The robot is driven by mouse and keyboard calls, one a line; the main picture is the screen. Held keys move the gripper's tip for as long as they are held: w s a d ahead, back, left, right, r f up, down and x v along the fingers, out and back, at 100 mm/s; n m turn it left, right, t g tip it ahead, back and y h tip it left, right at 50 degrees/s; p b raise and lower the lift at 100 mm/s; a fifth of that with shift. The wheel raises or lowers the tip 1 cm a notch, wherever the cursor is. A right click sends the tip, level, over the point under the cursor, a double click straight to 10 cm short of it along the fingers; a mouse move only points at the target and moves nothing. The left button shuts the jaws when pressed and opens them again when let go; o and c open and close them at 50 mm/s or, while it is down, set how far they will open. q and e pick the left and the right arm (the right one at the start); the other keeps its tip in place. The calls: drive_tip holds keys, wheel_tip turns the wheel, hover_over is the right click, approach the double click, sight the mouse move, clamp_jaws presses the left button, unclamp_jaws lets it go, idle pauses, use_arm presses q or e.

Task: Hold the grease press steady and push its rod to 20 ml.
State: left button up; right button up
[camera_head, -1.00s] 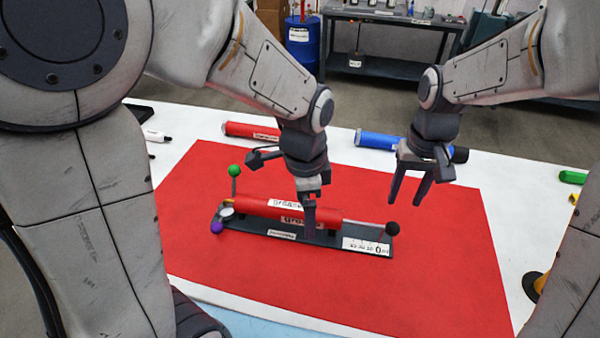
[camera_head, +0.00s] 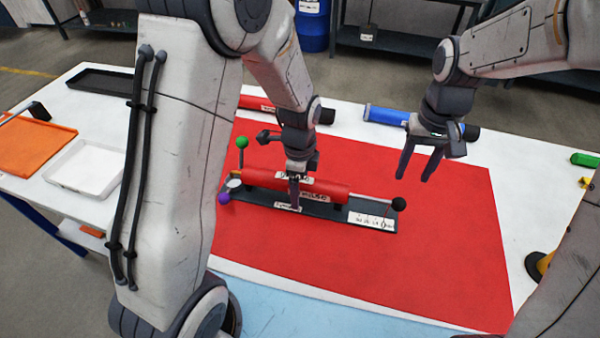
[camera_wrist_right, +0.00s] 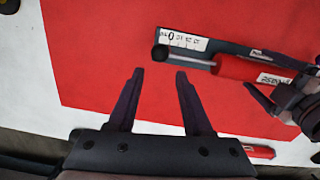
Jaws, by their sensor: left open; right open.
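The grease press lies on a red mat (camera_head: 420,280), its red barrel (camera_head: 262,182) on a dark base with a white scale (camera_head: 371,219) at the right end. Its rod ends in a black ball (camera_head: 399,204), out at the right; the ball also shows in the right wrist view (camera_wrist_right: 160,53). A green ball (camera_head: 242,142) and a purple ball (camera_head: 224,197) are at the left end. My left gripper (camera_head: 295,195) is open at the middle of the barrel; its fingers partly hide it. My right gripper (camera_head: 418,170) is open and empty, above and right of the black ball.
A red tube (camera_head: 256,103) and a blue tube (camera_head: 385,115) lie behind the mat. An orange tray (camera_head: 35,145) and a white tray (camera_head: 88,170) are at the left. A green object (camera_head: 585,159) is at the right edge. The mat's front is clear.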

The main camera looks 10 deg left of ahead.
use_arm(q)
drive_tip(key=shift+f, duration=0.95)
